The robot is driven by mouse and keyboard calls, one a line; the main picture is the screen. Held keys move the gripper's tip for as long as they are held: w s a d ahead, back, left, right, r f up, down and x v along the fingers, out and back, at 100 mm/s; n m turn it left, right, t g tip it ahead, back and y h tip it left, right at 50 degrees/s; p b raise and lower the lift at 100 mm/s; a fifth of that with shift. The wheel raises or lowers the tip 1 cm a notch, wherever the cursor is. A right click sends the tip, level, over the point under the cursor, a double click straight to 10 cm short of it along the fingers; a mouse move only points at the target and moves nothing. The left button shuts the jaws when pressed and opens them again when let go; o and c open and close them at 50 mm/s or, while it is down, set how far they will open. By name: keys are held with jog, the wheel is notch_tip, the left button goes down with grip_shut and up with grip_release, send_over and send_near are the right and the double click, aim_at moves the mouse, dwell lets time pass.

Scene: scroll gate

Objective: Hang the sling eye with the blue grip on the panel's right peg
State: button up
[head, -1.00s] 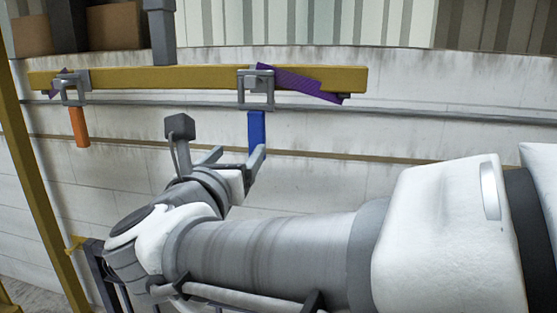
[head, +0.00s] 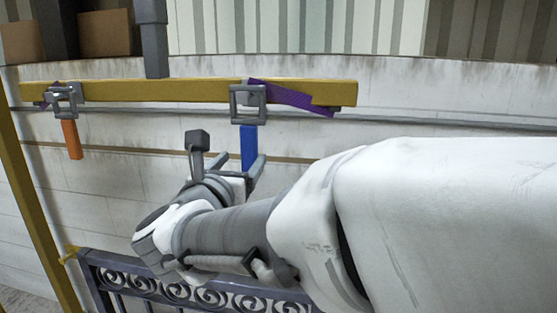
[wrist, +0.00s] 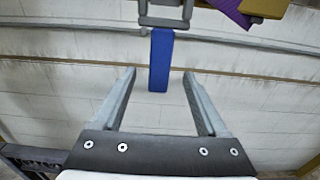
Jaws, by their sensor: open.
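The sling eye with the blue grip is a grey square frame (head: 248,103) at the right part of the yellow beam panel (head: 180,91). Its blue grip (head: 248,148) hangs straight down below the frame; it also shows in the wrist view (wrist: 161,60). A purple strap (head: 292,97) runs from the frame to the right along the beam. My gripper (head: 237,162) is open, its fingers pointing up toward the blue grip. In the wrist view the grip's lower end is between and just beyond the fingertips (wrist: 160,74). Whether the frame sits on a peg cannot be told.
A second grey frame (head: 64,99) with an orange grip (head: 72,140) hangs at the beam's left end. A grey post (head: 153,40) holds the beam from above. A dark scroll gate (head: 190,275) stands low in front; a yellow post (head: 35,220) is at left.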

aim_at(248, 150)
jog(key=shift+w+d, duration=0.1)
jog(key=shift+w, duration=0.6)
jog(key=shift+w+f+b, duration=0.15)
jog(key=shift+w+b, duration=0.15)
jog(key=shift+w, duration=0.1)
jog(key=shift+w+d+b, duration=0.15)
jog(key=shift+w+b, duration=0.3)
jog(key=shift+w, duration=0.4)
jog(key=shift+w+d+b, duration=0.15)
jog(key=shift+w+b, duration=0.3)
jog(key=shift+w, duration=0.35)
grip_shut()
jog(key=shift+r, duration=0.4)
